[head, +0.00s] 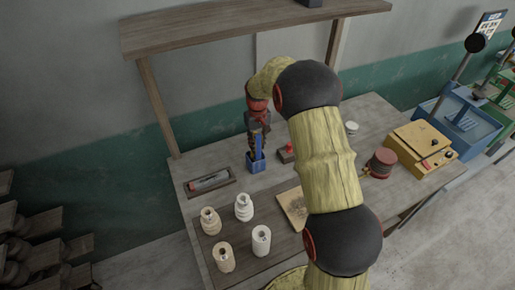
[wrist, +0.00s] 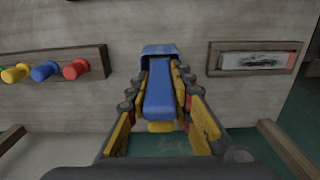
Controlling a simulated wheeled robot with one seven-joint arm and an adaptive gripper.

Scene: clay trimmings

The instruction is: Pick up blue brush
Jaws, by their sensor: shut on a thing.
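The blue brush (head: 258,146) is upright between the fingers of my gripper (head: 257,138), just above a small blue holder (head: 256,164) on the table. In the wrist view the brush's blue handle (wrist: 159,92) runs between both fingers of the gripper (wrist: 159,78), with a yellow part at its near end. My gripper is shut on the handle. The far end of the brush meets the blue holder (wrist: 160,50) in that view; I cannot tell how far it is inside.
A tray (head: 225,187) with a red-ended tool lies left of the holder. A small red item (head: 287,152) stands to its right. A yellow box (head: 425,140) is at the right. A wooden shelf (head: 245,30) hangs above.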

